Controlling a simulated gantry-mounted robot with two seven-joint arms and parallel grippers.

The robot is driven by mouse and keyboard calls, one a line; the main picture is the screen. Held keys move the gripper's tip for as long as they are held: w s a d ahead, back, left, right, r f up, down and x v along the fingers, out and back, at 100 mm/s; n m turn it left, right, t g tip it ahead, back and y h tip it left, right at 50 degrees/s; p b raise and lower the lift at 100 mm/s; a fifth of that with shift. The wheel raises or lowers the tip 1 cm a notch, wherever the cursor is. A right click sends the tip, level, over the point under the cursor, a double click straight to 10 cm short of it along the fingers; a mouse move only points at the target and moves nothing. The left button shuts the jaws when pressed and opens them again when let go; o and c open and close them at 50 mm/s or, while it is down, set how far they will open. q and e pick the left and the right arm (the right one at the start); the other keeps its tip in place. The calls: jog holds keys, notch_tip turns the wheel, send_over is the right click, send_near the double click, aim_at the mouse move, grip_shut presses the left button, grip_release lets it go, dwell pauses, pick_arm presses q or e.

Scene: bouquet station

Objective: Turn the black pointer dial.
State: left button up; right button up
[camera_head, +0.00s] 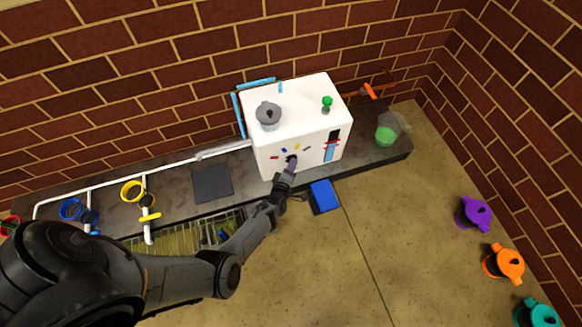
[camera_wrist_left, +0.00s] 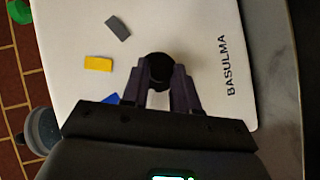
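The black pointer dial (camera_wrist_left: 159,67) is a dark round knob on the front face of the white box (camera_head: 295,105). In the left wrist view it sits between the two fingertips of my left gripper (camera_wrist_left: 161,76). The fingers appear to press against its two sides; its pointer cannot be made out. Yellow (camera_wrist_left: 98,63), grey (camera_wrist_left: 118,28) and partly hidden blue (camera_wrist_left: 110,99) marks lie around it. In the head view my left gripper (camera_head: 291,162) reaches the box front and hides the dial. My right gripper is not in view.
A grey pot (camera_head: 268,114) and a green-topped item (camera_head: 326,104) stand on the box. A striped blue gauge (camera_head: 331,149) is on its front right. A blue block (camera_head: 323,196) is below the box. White pipes and coloured rings are left; purple, orange and teal pots are far right.

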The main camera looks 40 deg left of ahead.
pick_arm(q)
grip_shut()
jog(key=shift+w+d+r+m+g+y+p, duration=0.15)
jog(key=shift+m+g+y+p, duration=0.1)
jog(key=shift+m+g+p, duration=0.95)
jog(key=shift+w+r+m+g+y+p, duration=0.1)
jog(key=shift+m+g+y+p, duration=0.15)
jog(key=shift+m+g+p, duration=0.7)
jog(key=shift+g, duration=0.55)
